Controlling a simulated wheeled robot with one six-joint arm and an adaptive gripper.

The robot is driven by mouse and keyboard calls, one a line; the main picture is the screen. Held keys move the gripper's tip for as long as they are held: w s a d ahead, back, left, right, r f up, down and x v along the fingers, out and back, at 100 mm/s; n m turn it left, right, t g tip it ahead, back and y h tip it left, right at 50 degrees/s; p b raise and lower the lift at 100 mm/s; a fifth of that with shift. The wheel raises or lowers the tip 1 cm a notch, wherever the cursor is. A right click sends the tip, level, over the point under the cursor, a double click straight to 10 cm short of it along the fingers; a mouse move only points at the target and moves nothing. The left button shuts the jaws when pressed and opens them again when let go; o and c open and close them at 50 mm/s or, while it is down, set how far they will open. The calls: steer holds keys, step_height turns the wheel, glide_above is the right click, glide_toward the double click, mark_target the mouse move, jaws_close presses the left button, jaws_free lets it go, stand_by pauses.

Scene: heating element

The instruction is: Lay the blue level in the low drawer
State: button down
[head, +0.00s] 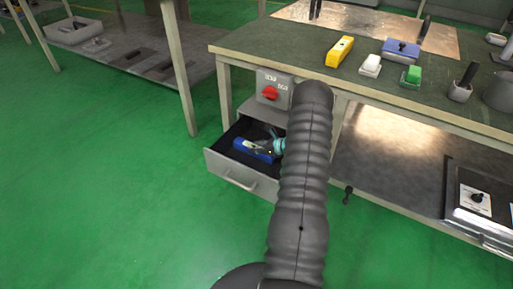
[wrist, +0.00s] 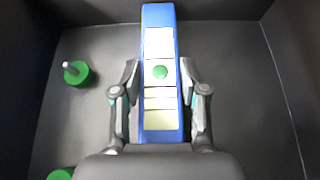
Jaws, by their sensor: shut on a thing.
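The blue level (wrist: 161,122) is a long blue bar with pale windows and a green round centre. In the wrist view it lies between the two fingers of my gripper (wrist: 160,85), which is shut on it. In the head view the level (head: 255,151) shows inside the open low drawer (head: 238,181), below the workbench. My gripper (head: 277,146) is there too, partly hidden by my arm. The wrist view shows the drawer's dark floor and walls around the level. I cannot tell whether the level touches the floor.
Two green round things, one with a grey stem (wrist: 78,73), lie at the left in the drawer. A red switch box (head: 273,90) hangs above it. The bench top (head: 270,45) holds a yellow level (head: 340,51) and several other things. Green floor is clear at the left.

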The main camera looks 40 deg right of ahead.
steer(key=c, duration=0.6)
jaws_free()
steer(key=shift+f, duration=0.1)
